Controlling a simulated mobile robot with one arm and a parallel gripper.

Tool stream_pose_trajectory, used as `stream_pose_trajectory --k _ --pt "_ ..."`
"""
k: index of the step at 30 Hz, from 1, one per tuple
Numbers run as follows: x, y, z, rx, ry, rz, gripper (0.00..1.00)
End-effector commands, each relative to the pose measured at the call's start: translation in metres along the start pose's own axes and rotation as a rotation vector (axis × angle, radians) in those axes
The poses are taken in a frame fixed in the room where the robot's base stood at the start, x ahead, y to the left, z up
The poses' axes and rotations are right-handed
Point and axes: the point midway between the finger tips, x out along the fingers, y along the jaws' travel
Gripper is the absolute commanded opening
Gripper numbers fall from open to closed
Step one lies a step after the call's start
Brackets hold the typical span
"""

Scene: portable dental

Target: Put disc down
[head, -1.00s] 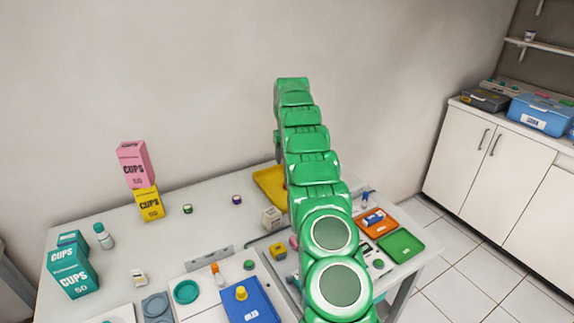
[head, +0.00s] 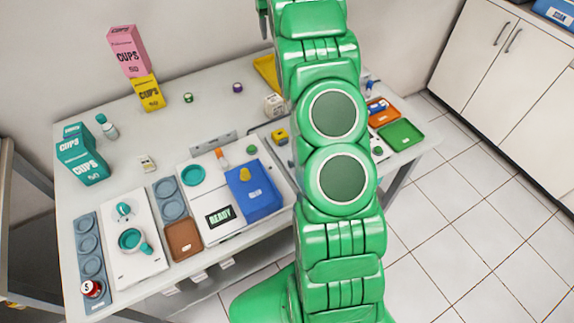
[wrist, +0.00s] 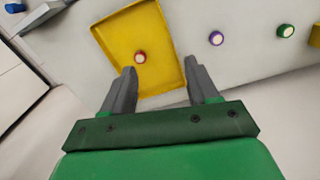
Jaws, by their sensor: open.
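A small red disc with a pale centre (wrist: 140,57) lies in the yellow tray (wrist: 158,22), as the wrist view shows. My gripper (wrist: 163,82) is open and empty, its two grey fingers apart above the near side of the tray. The disc is beyond the fingertips, nearer the left finger, and not touched. In the head view the yellow tray (head: 266,68) is partly hidden behind my arm, and the red disc cannot be seen there. A purple disc (wrist: 216,38) and a green disc (wrist: 285,31) sit on the table right of the tray in the wrist view.
Stacked pink (head: 127,52) and yellow (head: 149,93) cup boxes stand at the back left, with teal boxes (head: 88,165) further left. A blue box (head: 262,200) and a READY display (head: 219,217) are at the front. Orange and green trays (head: 401,135) lie right of my arm.

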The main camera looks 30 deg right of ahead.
Motion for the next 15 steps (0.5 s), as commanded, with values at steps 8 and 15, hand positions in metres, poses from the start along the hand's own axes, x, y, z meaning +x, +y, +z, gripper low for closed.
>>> stream_pose_trajectory --k 8,15 --pt "-0.036 -0.034 0.05 -0.017 -0.015 0.004 0.59" --pt "-0.058 -0.059 0.098 -0.031 -0.027 0.005 0.59"
